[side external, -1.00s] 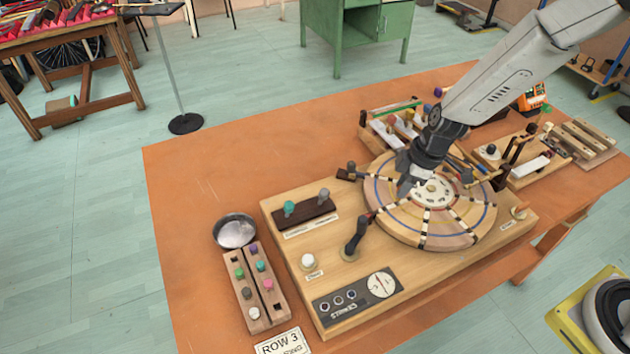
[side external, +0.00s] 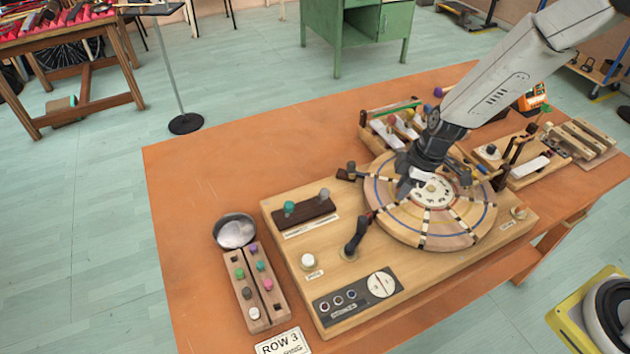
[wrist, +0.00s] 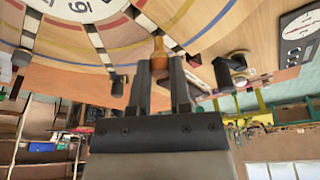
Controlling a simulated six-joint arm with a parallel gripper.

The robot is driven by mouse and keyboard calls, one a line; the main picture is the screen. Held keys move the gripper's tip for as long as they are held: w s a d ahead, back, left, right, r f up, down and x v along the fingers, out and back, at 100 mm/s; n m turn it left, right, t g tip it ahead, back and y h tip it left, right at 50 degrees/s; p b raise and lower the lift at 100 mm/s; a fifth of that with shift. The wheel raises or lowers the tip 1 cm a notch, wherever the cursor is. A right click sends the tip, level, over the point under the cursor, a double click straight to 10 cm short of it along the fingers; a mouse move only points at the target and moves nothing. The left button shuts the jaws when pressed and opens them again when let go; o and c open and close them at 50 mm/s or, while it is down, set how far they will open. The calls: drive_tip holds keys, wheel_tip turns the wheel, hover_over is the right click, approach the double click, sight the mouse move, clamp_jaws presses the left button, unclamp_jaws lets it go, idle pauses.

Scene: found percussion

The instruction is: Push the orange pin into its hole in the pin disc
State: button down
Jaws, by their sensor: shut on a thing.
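The pin disc (side external: 462,226) is a round pale wooden plate with coloured rings, dark striped rows and a white numbered centre. It lies on a wooden base box, and its face also fills the top of the wrist view (wrist: 215,12). My gripper (side external: 411,190) is low over the disc, left of its centre. In the wrist view my gripper (wrist: 160,62) is shut on the orange pin (wrist: 158,44), which shows between the fingertips against the disc. The pin's tip and its hole are hidden, so I cannot tell how deep it sits.
A dark crank handle (side external: 356,236) stands at the disc's left edge. A wooden block with coloured pegs (side external: 256,284) and a metal bowl (side external: 235,231) are at the left. Instrument boxes stand behind the disc. The orange table (side external: 195,180) is clear at the back left.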

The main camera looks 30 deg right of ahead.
drive_tip(key=shift+f, duration=1.25)
idle(1.2)
drive_tip(key=shift+c, duration=2.4)
unclamp_jaws()
drive_tip(key=shift+r, duration=0.1)
drive_tip(key=v, duration=0.7)
drive_tip(key=shift+r, duration=0.3)
drive_tip(key=shift+s+d, duration=0.15)
